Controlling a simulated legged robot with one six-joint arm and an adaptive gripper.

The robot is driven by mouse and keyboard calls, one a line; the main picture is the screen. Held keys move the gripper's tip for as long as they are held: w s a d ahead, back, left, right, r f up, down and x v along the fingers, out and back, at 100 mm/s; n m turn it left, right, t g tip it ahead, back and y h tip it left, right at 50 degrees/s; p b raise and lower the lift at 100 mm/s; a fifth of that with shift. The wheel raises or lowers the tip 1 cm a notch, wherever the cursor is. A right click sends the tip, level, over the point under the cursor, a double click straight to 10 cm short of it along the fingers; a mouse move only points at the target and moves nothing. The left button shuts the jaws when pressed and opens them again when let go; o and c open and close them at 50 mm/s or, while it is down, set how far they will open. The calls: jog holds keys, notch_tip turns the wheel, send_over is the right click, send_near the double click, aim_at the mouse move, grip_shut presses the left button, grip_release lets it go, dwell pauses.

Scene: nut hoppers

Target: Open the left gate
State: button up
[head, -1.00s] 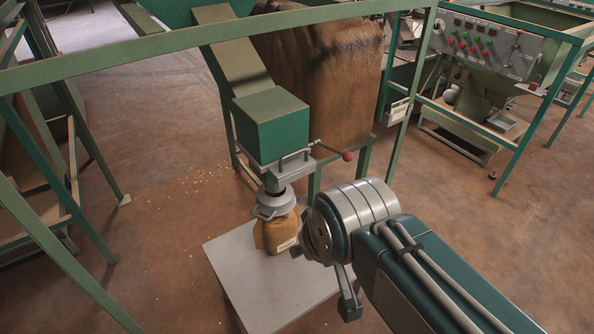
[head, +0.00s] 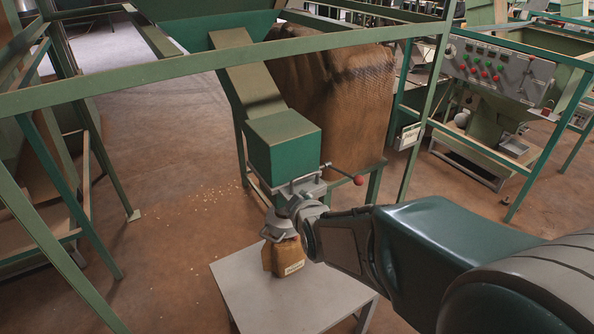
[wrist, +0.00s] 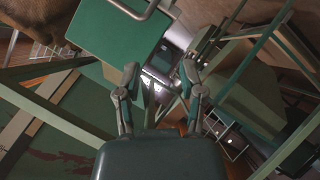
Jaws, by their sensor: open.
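The gate under the green chute box (head: 285,145) has a grey metal frame and a lever with a red knob (head: 358,180) that sticks out to the right. My arm reaches in from the right, and its end is at the gate's underside, above the brown bag (head: 284,258). In the head view my wrist partly hides the gate and its spout. In the wrist view my gripper (wrist: 159,72) has its two fingers apart with nothing held between them. A green box face (wrist: 118,38) with a metal bar handle (wrist: 130,8) is just beyond the left finger. The red knob does not show there.
The bag stands on a grey table (head: 285,300) below the chute. A green frame rail (head: 200,65) crosses in front of the chute. A woven brown sack (head: 345,95) is behind it. A control panel (head: 500,70) stands at the back right.

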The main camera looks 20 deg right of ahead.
aim_at(305, 177)
jog(key=w+d+f+n+t+h, duration=0.3)
jog(key=w+d+f+n+t, duration=0.15)
jog(key=f+n+t, duration=0.25)
jog(key=x, duration=1)
jog(key=shift+s+d+r, duration=0.15)
jog(key=shift+d+r, duration=0.1)
jog(key=shift+d, duration=0.15)
grip_shut()
